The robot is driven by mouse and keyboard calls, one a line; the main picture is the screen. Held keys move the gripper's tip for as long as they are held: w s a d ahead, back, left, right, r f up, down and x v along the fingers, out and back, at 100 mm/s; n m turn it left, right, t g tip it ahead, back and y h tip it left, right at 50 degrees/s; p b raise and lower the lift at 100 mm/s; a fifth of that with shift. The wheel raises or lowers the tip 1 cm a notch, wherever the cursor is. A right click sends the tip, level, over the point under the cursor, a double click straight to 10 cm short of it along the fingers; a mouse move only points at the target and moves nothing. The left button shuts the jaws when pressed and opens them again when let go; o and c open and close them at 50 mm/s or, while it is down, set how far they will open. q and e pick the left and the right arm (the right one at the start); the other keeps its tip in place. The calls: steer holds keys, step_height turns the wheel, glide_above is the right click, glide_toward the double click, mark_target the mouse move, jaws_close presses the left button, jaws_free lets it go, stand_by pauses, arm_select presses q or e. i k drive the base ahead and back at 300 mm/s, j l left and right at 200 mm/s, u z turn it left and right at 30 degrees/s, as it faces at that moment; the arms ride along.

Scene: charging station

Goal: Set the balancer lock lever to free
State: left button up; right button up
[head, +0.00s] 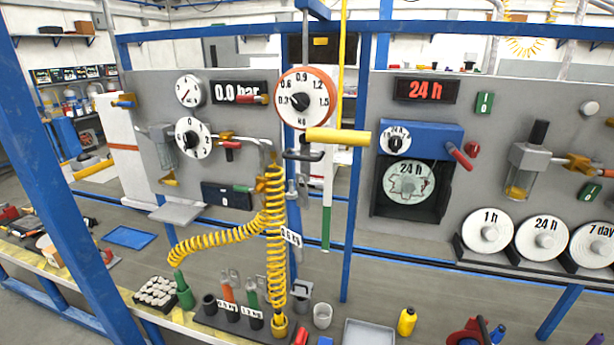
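The balancer (306,98) is a round orange-rimmed dial marked in kg, hanging from the blue overhead frame at the picture's middle. A dark handle (303,155) hangs under the dial. A yellow coiled hose (275,235) hangs below and left of it. Neither of my grippers shows in the head view.
A grey panel (260,150) with gauges stands left of the balancer. A timer panel (500,110) with a chart recorder (409,183) stands to the right. Blue posts (357,200) flank the gap. The bench front holds several bottles, a grey tray (368,333) and a white cup (322,316).

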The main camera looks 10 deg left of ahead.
mark_target(247, 99)
steer(key=j+z, duration=0.75)
steer(key=z, duration=0.15)
steer(key=j+z, duration=0.45)
